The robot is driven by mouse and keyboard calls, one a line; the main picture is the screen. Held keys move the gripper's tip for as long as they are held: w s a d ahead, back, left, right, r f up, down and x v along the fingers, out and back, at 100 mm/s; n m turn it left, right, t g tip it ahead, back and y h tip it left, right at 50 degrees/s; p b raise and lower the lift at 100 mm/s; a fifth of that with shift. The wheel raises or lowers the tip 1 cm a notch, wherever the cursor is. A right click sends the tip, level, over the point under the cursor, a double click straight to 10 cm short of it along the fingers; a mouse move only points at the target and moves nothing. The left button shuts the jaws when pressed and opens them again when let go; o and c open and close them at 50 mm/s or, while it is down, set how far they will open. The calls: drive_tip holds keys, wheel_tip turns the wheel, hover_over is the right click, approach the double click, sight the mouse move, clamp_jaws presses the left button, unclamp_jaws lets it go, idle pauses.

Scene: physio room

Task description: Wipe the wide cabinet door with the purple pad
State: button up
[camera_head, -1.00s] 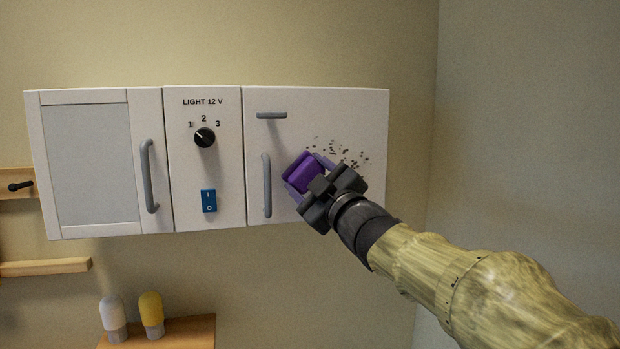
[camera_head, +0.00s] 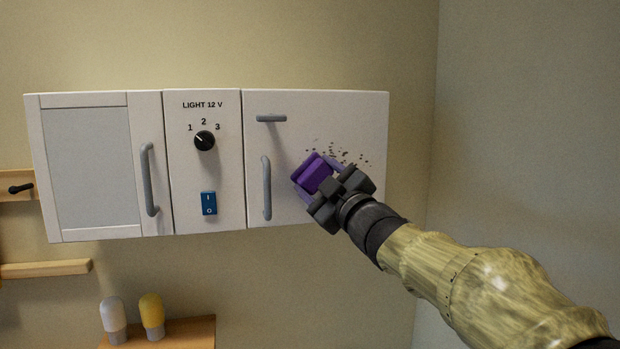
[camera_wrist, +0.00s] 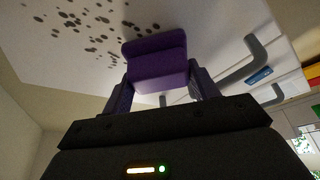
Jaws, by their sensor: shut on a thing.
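The wide cabinet door (camera_head: 300,110) is the white right-hand panel of the wall cabinet, with grey handles. Dark specks (camera_head: 345,155) lie in a patch on its right half; they also show at the upper left of the wrist view (camera_wrist: 95,32). My gripper (camera_head: 320,182) is shut on the purple pad (camera_head: 318,172) in front of the door, just below and left of the specks. In the wrist view the pad (camera_wrist: 157,62) sits between the two fingers. I cannot tell whether the pad touches the door.
A middle panel (camera_head: 222,165) carries a black knob (camera_head: 204,140) and a blue switch (camera_head: 208,203). A grey-fronted door (camera_head: 90,165) with a handle is at left. Below, a wooden shelf (camera_head: 185,330) holds a white (camera_head: 113,318) and a yellow-topped bottle (camera_head: 152,314). The wall right of the cabinet is bare.

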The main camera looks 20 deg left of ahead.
drive_tip(key=shift+w+d, duration=0.4)
drive_tip(key=shift+d, duration=0.4)
drive_tip(key=shift+w+d+p, duration=0.35)
drive_tip(key=shift+w+d, duration=0.2)
drive_tip(key=shift+d, duration=0.25)
drive_tip(key=shift+w+d+p, duration=0.3)
drive_tip(key=shift+w+d, duration=0.25)
drive_tip(key=shift+d, duration=0.2)
drive_tip(key=shift+w+d+p, duration=0.25)
drive_tip(key=shift+w+d, duration=0.25)
drive_tip(key=shift+d, duration=0.3)
drive_tip(key=shift+w+d+p, duration=0.2)
drive_tip(key=shift+w+d, duration=0.3)
drive_tip(key=shift+d, duration=0.3)
drive_tip(key=shift+w+d+p, duration=0.2)
drive_tip(key=shift+w+d, duration=0.3)
drive_tip(key=shift+d, duration=0.35)
drive_tip(key=shift+w+d+p, duration=0.2)
drive_tip(key=shift+w+d, duration=0.3)
drive_tip(key=shift+d, duration=0.35)
drive_tip(key=shift+a, duration=0.1)
